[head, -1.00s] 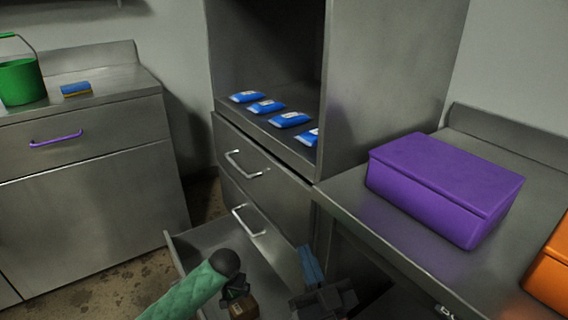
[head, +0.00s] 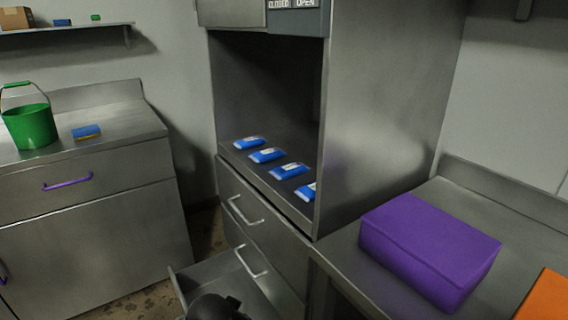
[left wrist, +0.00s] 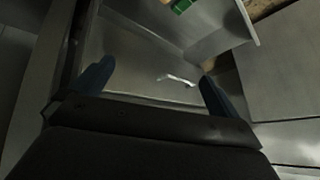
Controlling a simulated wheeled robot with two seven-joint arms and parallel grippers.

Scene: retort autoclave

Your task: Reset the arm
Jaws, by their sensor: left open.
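My left gripper (left wrist: 155,88) shows in the left wrist view with its two blue fingers spread wide and nothing between them. Past the fingers is a steel drawer front with a bright bar handle (left wrist: 177,80). The left gripper is out of the head view, where only a dark rounded part shows at the bottom edge. My right gripper is in neither view.
A steel cabinet (head: 385,110) holds several blue packs (head: 267,155) on its open shelf. Below, a drawer (head: 187,283) is pulled out. A purple box (head: 430,240) and orange box (head: 545,300) stand on the right counter. A green bucket (head: 30,127) and sponge (head: 87,131) are left.

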